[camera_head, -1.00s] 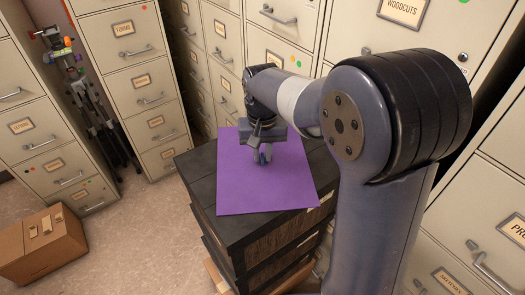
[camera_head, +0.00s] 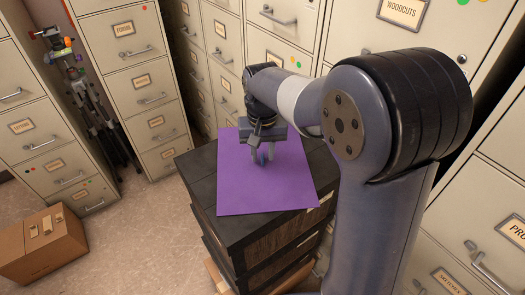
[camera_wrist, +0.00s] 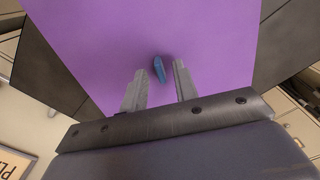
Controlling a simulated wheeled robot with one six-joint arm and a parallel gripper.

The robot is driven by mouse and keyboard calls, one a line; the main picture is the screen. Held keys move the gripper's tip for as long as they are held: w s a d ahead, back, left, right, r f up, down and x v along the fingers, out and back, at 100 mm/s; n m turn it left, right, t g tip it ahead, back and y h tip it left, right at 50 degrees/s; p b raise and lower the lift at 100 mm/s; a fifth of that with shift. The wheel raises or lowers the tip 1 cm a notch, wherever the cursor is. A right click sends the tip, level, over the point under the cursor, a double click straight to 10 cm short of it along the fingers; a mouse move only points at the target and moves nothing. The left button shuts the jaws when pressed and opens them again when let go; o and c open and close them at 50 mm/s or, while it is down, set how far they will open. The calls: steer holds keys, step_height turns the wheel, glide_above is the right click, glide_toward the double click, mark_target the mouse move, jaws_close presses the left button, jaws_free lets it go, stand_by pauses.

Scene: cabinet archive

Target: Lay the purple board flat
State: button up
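The purple board (camera_head: 235,190) lies on top of a dark stacked cabinet and looks flat there. A small blue piece (camera_wrist: 159,69) stands up from the middle of the board; it also shows in the head view (camera_head: 262,159). My gripper (camera_head: 263,162) is above the board, pointing down. In the wrist view my gripper's fingers (camera_wrist: 160,74) are apart, one on each side of the blue piece, with gaps between. The board fills most of the wrist view. Its far part is partly hidden by my arm in the head view.
The dark cabinet (camera_head: 200,182) shows bare top on the left of the board. Cream file cabinets (camera_head: 130,70) stand behind and at both sides. A cardboard box (camera_head: 40,245) sits on the floor at left, near a tripod (camera_head: 98,115). Floor between them is clear.

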steer(key=shift+r+p, duration=2.7)
steer(key=shift+r, duration=0.6)
step_height(320, 180, up, 11)
steer(key=shift+b, duration=0.4)
steer(key=shift+f, duration=0.15)
step_height(320, 180, down, 12)
steer(key=shift+f, duration=0.1)
steer(key=shift+f+b, duration=0.85)
steer(key=shift+b, duration=0.15)
steer(key=shift+r, duration=0.1)
